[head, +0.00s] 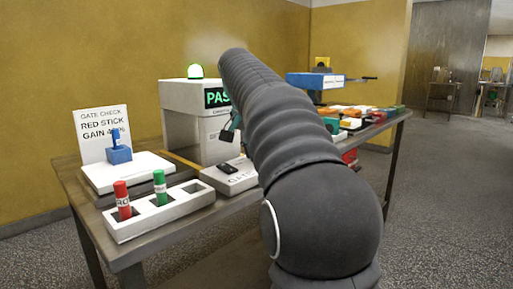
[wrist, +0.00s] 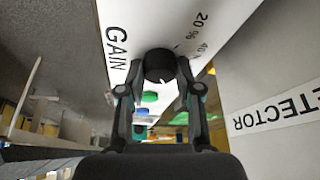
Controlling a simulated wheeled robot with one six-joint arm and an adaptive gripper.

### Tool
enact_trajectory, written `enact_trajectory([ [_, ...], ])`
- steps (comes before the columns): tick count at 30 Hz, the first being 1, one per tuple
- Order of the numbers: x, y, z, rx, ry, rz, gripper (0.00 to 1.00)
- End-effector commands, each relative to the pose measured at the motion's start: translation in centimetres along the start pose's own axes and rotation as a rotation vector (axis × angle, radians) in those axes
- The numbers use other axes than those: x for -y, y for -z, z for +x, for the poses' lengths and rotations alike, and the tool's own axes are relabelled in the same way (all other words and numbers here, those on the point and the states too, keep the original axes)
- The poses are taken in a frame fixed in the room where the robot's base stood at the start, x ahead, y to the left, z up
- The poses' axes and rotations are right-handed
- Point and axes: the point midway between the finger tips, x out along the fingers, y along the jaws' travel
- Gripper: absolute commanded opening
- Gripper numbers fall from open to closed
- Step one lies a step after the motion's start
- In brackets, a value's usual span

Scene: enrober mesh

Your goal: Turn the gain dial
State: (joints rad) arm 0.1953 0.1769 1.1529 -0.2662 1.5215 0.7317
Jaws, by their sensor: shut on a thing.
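In the wrist view the gain dial is a round black knob (wrist: 158,63) on a white panel (wrist: 125,15) marked GAIN, with 20 % and 40 % printed beside the knob. My gripper (wrist: 159,72) is shut on the knob, one finger on each side. In the head view a card (head: 102,133) reads GATE CHECK, RED STICK, and a GAIN figure that is hard to read. There my arm covers much of the middle, and I cannot make out the dial.
A white rack (head: 160,212) holds a red stick (head: 122,198) and a green stick (head: 160,187). A small box (head: 229,177) sits beside it. Several coloured items lie farther right.

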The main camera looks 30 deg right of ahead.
Motion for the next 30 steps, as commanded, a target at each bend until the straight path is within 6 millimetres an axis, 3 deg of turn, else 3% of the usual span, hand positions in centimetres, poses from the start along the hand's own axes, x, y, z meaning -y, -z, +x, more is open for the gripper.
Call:
enact_trajectory([
  [15, 0.05, 0.06, -0.01, -0.002, -0.008, 0.023, 0.00],
  [16, 0.05, 0.06, -0.01, -0.002, -0.008, 0.022, 0.37],
  [19, 0.04, 0.05, -0.01, -0.001, -0.008, 0.022, 0.58],
  [30, 0.06, 0.06, -0.35, -0.002, -0.008, 0.021, 0.58],
])
